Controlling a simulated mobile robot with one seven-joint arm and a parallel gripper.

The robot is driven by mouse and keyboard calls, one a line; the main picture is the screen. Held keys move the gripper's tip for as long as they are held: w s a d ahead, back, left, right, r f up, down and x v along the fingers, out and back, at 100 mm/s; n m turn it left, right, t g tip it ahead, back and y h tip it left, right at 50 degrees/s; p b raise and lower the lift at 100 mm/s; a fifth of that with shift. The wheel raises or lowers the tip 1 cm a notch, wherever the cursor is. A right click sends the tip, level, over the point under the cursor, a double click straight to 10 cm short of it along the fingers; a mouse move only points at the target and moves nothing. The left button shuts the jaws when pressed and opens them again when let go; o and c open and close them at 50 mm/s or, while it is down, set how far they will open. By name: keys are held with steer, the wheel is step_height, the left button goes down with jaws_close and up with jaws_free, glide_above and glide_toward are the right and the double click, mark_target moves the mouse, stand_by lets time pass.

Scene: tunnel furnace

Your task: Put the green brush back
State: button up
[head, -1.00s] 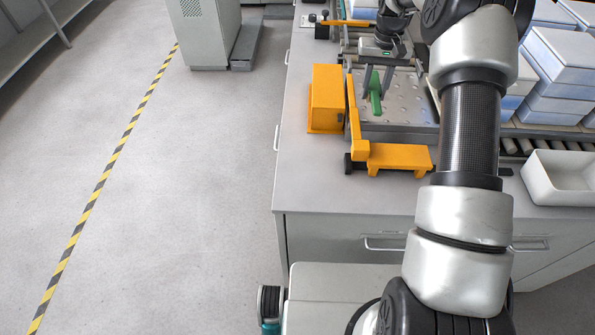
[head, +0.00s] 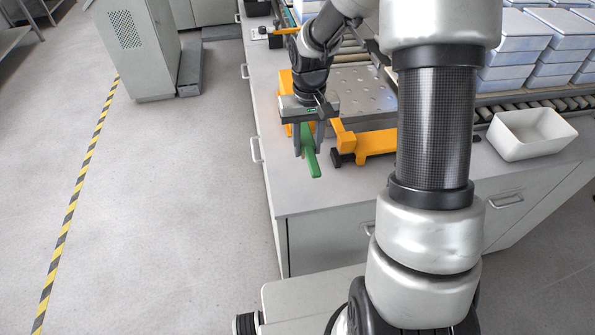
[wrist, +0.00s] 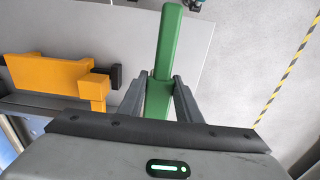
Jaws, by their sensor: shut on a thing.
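The green brush (head: 311,160) is held by my gripper (head: 308,140), whose fingers are shut on it. In the head view it is over the near left corner of the grey bench top, left of the yellow fixture. In the wrist view the green brush (wrist: 168,45) runs up from between the two fingers of my gripper (wrist: 160,88), with its far end near the top edge. Its lower end is partly hidden by the gripper. Whether it touches the bench top I cannot tell.
A yellow fixture with a black end (head: 365,146) stands right of the brush; it also shows in the wrist view (wrist: 50,72). A perforated metal plate (head: 358,90) lies behind it. A white bin (head: 530,133) and stacked blue-white boxes (head: 510,50) stand at the right. The bench's front left corner (head: 290,195) is clear.

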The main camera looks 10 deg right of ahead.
mark_target(306, 179)
step_height(306, 179, down, 10)
steer(key=shift+r, duration=0.1)
steer(key=o, duration=0.9)
steer(key=shift+o, duration=0.2)
steer(key=shift+r, duration=0.1)
